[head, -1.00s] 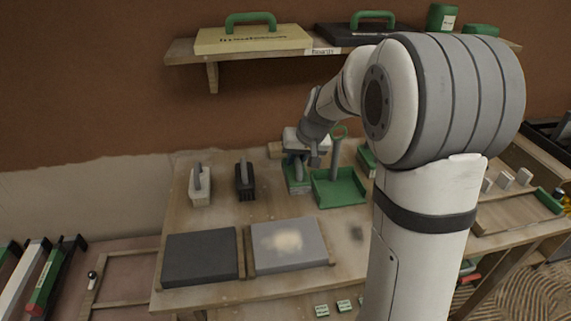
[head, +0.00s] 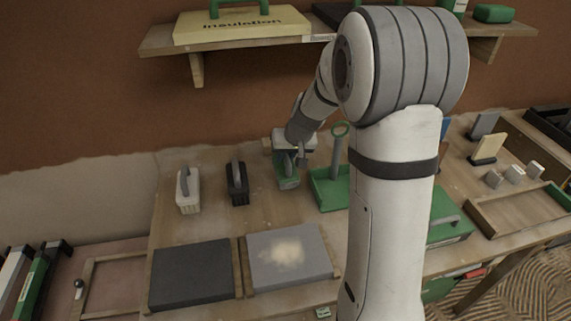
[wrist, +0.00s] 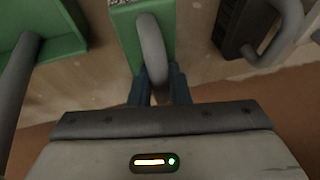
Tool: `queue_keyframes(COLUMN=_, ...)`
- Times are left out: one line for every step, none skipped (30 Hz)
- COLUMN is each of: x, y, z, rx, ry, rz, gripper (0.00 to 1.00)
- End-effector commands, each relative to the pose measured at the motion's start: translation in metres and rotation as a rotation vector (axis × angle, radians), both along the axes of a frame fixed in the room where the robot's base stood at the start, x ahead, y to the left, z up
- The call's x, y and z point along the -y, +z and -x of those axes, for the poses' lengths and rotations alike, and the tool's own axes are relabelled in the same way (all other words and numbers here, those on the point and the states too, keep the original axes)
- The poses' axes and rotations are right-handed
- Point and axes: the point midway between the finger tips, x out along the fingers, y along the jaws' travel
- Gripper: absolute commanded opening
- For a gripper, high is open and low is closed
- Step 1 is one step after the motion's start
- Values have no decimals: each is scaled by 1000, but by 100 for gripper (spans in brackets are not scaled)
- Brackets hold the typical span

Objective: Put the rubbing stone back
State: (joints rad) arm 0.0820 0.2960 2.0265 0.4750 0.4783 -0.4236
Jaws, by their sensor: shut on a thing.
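A green-topped block with a grey loop handle, seemingly the rubbing stone (head: 288,183), is in my gripper (head: 296,160). It sits between a black block with a grey handle and the green dustpan-like tray (head: 327,192). In the wrist view the fingers (wrist: 160,85) are shut across the near end of the grey handle (wrist: 152,45). The green top of the stone (wrist: 128,38) extends beyond it, with a speckled strip at its far edge. Its underside is hidden, and whether it clears the bench is hard to tell.
The black block (head: 237,188) and a pale block with a grey handle (head: 188,193) stand to the left on the bench (head: 215,222). A dark slab (head: 192,274) and a grey slab with a pale patch (head: 315,262) lie in front. A shelf (head: 200,43) is above.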

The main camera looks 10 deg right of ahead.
Motion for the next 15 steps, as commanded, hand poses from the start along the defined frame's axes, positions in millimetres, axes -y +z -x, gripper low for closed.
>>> queue_keyframes(x=0, y=-8, z=0, rx=-2, ry=-1, rz=-1, gripper=0)
queue_keyframes(x=0, y=-13, z=0, rx=-2, ry=-1, rz=-1, gripper=0)
queue_keyframes(x=0, y=-19, z=0, rx=-3, ry=0, rz=-1, gripper=0)
queue_keyframes(x=-1, y=-23, z=0, rx=-2, ry=-1, rz=-2, gripper=0)
queue_keyframes(x=0, y=-26, z=0, rx=-1, ry=-1, rz=0, gripper=0)
queue_keyframes(x=-1, y=-28, z=0, rx=0, ry=0, rz=0, gripper=0)
queue_keyframes(x=-1, y=-29, z=0, rx=0, ry=0, rz=0, gripper=0)
queue_keyframes(x=-1, y=-29, z=0, rx=1, ry=0, rz=0, gripper=0)
queue_keyframes(x=-1, y=-29, z=0, rx=1, ry=0, rz=0, gripper=0)
queue_keyframes(x=-1, y=-28, z=0, rx=1, ry=1, rz=0, gripper=0)
queue_keyframes(x=-1, y=-28, z=0, rx=1, ry=1, rz=0, gripper=0)
queue_keyframes(x=-1, y=-28, z=0, rx=1, ry=1, rz=0, gripper=0)
queue_keyframes(x=-1, y=-28, z=0, rx=1, ry=1, rz=-1, gripper=0)
queue_keyframes(x=-1, y=-29, z=0, rx=1, ry=1, rz=-1, gripper=0)
queue_keyframes(x=-1, y=-30, z=0, rx=1, ry=1, rz=-1, gripper=0)
